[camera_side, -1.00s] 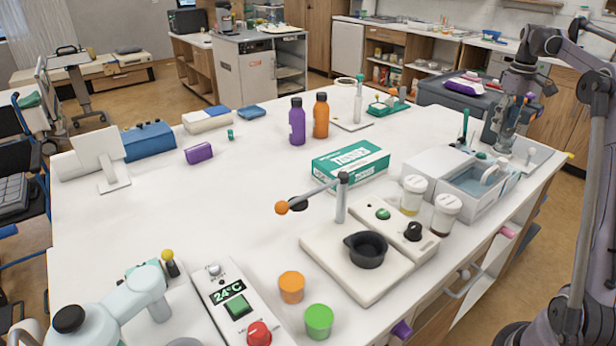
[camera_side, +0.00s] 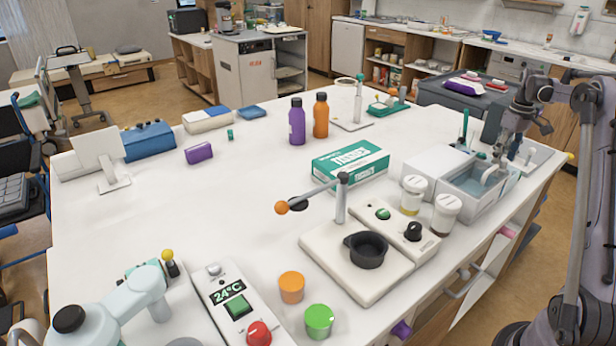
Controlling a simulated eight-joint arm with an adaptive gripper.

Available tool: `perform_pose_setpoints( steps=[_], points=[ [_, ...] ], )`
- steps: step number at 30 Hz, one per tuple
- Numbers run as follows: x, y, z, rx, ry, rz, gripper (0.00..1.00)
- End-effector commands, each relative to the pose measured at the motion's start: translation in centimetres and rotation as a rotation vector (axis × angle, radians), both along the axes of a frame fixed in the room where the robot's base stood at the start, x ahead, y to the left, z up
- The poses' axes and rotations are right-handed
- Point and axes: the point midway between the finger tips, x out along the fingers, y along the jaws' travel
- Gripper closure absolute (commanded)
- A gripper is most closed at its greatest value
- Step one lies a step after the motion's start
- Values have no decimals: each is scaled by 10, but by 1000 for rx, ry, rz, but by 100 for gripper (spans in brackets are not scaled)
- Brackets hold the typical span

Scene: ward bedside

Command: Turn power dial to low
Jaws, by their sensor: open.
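A black dial (camera_side: 413,231) sits on a white control box beside a green button (camera_side: 383,213), right of centre. A red dial (camera_side: 258,333) sits on a white panel reading 24°C at the front. I cannot tell which one is the power dial, and no dial markings are readable. My gripper (camera_side: 500,158) is open and points down at the right, above the far end of the grey-white bin. It is well apart from both dials, to the right of and behind the black one. Its fingertips are small and partly unclear.
Two lidded cups (camera_side: 446,213) stand just right of the black dial, near the white bin (camera_side: 462,196). A black bowl (camera_side: 367,250) and a post with an orange-tipped arm (camera_side: 342,200) stand to its left. A green-white box (camera_side: 350,163) lies behind. The table's middle left is clear.

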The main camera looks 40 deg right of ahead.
Motion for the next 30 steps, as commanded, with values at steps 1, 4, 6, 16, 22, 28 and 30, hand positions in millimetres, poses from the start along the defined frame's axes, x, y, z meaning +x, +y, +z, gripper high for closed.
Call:
perform_pose_setpoints(
  steps=[1,4,6,16,22,28,30],
  points=[
    [0,0,-4,0,0,0,46],
    [0,0,-9,0,0,0,46],
    [0,0,-11,0,0,0,46],
    [0,0,-11,0,0,0,72],
    [0,0,-11,0,0,0,100],
    [0,0,-11,0,0,-15,100],
    [0,0,-11,0,0,-32,100]
  ],
)
